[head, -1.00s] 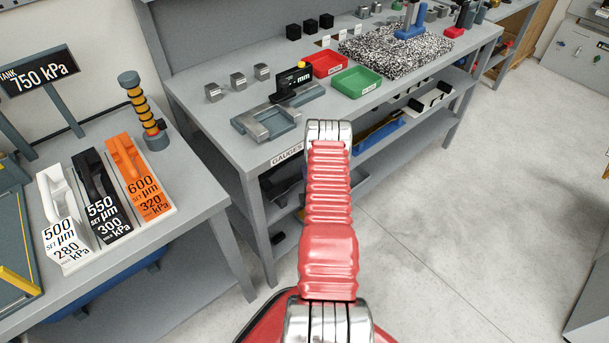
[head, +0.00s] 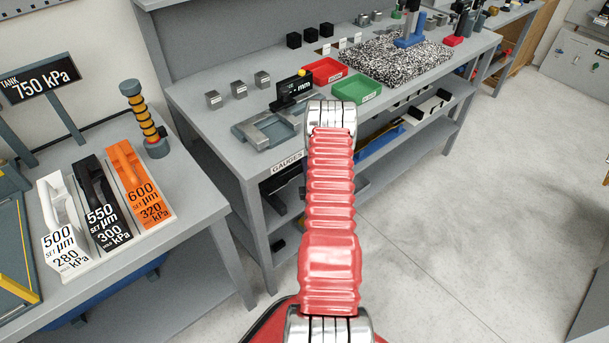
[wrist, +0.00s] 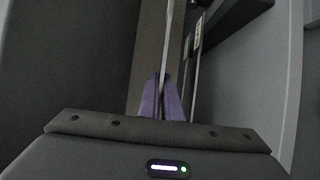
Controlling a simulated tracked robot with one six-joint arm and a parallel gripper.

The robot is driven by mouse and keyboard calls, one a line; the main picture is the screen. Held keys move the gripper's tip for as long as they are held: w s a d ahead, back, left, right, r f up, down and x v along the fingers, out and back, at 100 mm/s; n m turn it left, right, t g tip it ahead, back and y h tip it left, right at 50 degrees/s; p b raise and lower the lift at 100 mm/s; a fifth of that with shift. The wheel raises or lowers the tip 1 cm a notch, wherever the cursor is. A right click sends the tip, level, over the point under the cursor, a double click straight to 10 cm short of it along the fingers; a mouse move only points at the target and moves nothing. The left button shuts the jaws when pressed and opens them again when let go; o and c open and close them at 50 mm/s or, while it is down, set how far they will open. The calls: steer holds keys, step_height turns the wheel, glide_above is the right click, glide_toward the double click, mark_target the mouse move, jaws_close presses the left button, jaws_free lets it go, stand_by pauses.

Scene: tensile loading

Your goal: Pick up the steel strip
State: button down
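In the wrist view a long, thin, pale strip (wrist: 167,40), seen nearly edge-on, runs away from me; I take it for the steel strip. My gripper (wrist: 162,82) has purple fingertips close on both sides of the strip's near end, with no clear gap visible, so it looks shut on it. The view is dim. In the head view my red arm reaches toward the bench and hides my gripper; I cannot make out the strip there.
A second pale edge with a small label (wrist: 197,38) lies just right of the strip, and grey panels flank it. The grey bench (head: 215,125) carries a red tray (head: 324,71), a green tray (head: 357,88) and a caliper gauge (head: 265,128). Floor (head: 470,190) at right is clear.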

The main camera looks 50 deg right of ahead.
steer(key=shift+r, duration=0.95)
steer(key=shift+s, duration=0.15)
